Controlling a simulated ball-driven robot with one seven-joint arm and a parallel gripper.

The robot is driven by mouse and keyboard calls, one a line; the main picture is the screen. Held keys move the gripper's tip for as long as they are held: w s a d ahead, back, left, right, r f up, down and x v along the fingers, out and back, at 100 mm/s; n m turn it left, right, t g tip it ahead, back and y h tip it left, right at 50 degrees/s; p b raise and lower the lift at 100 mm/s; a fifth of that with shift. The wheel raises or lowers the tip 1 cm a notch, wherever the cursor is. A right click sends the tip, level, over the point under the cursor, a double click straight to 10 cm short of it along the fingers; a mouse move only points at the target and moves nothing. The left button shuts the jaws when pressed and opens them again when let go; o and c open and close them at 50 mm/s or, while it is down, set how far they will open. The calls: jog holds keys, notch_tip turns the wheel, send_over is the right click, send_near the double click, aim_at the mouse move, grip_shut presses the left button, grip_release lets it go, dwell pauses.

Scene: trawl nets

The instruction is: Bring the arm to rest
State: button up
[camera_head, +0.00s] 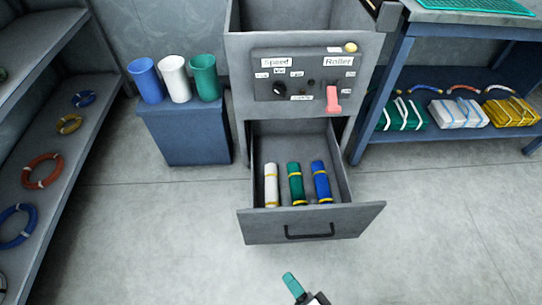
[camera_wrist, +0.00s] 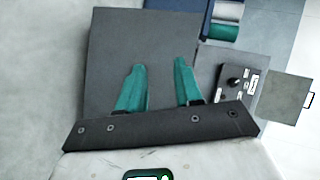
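My gripper (camera_head: 293,285) shows at the bottom edge of the head view, with a teal fingertip in front of the open drawer and apart from it. Most of the arm is out of that view. In the wrist view, the two teal fingers of my gripper (camera_wrist: 159,66) stand apart with nothing between them. A plain dark grey surface lies behind the fingers; I cannot tell what it is.
The drawer (camera_head: 313,226) is open and holds white, green and blue rolls. A control panel (camera_head: 304,75) sits above it. Cups (camera_head: 173,78) stand on a blue cabinet (camera_head: 184,133). Shelves (camera_head: 66,150) with rings are left; a blue bench (camera_head: 455,75) is right. Floor in front is clear.

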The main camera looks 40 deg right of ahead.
jog(key=w+n+g+y+b, duration=0.35)
jog(key=w+n+g, duration=0.2)
jog(key=n, duration=0.45)
jog(key=s+d+r+n+g+h+b, duration=0.1)
jog(key=s+d+r+n+g+b, duration=0.1)
jog(key=s+d+r+n+g, duration=0.3)
jog(key=s+d+n+g+h+b, duration=0.1)
jog(key=s+d+g+h, duration=0.15)
jog(key=d, duration=0.45)
notch_tip(320, 180, up, 32)
jog(key=p, duration=3.2)
jog(key=shift+w+a+r+y, duration=0.15)
jog(key=shift+y, duration=0.25)
